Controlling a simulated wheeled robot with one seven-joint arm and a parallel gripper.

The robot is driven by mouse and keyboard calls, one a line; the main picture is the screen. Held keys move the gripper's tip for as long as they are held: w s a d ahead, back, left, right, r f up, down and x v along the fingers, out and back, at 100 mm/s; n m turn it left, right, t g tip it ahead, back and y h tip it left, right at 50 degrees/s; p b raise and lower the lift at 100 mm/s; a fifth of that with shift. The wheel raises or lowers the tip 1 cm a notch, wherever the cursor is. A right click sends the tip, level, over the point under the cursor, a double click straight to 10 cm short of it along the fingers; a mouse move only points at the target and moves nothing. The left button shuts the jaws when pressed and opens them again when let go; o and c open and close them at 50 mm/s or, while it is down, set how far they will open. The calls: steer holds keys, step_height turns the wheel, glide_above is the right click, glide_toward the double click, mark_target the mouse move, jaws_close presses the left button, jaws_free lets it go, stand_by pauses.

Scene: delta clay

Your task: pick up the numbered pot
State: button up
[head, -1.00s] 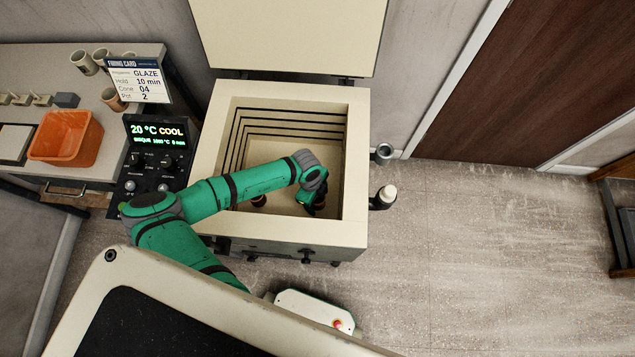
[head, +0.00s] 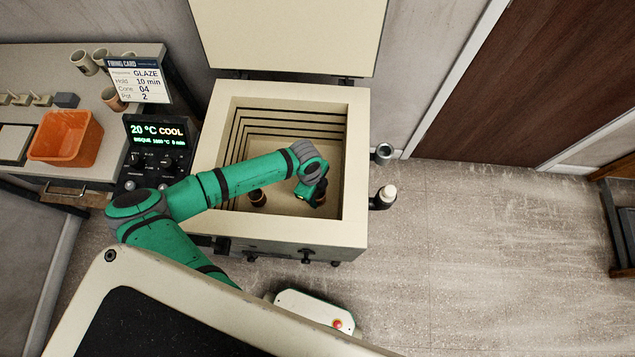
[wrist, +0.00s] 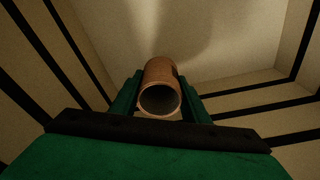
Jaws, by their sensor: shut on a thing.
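In the wrist view a brown, open-mouthed cylindrical pot (wrist: 160,76) is between the two green fingers of my gripper (wrist: 158,98), which is shut on it. No number shows on the pot's visible side. In the head view my gripper (head: 318,198) is inside the open kiln (head: 355,150), toward its right front, and the arm hides most of the held pot. Another brown pot (head: 257,197) stands in the kiln to the left of the gripper.
The kiln's lid (head: 290,35) is raised behind it, and its walls surround my gripper. A control panel (head: 157,150) reads 20 °C COOL. The bench (head: 85,175) at left holds an orange bin (head: 66,138) and several pots.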

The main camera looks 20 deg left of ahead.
step_height(320, 180, up, 13)
stand_by(0.5)
step_height(320, 180, up, 13)
stand_by(0.7)
steer(key=shift+f, duration=0.1)
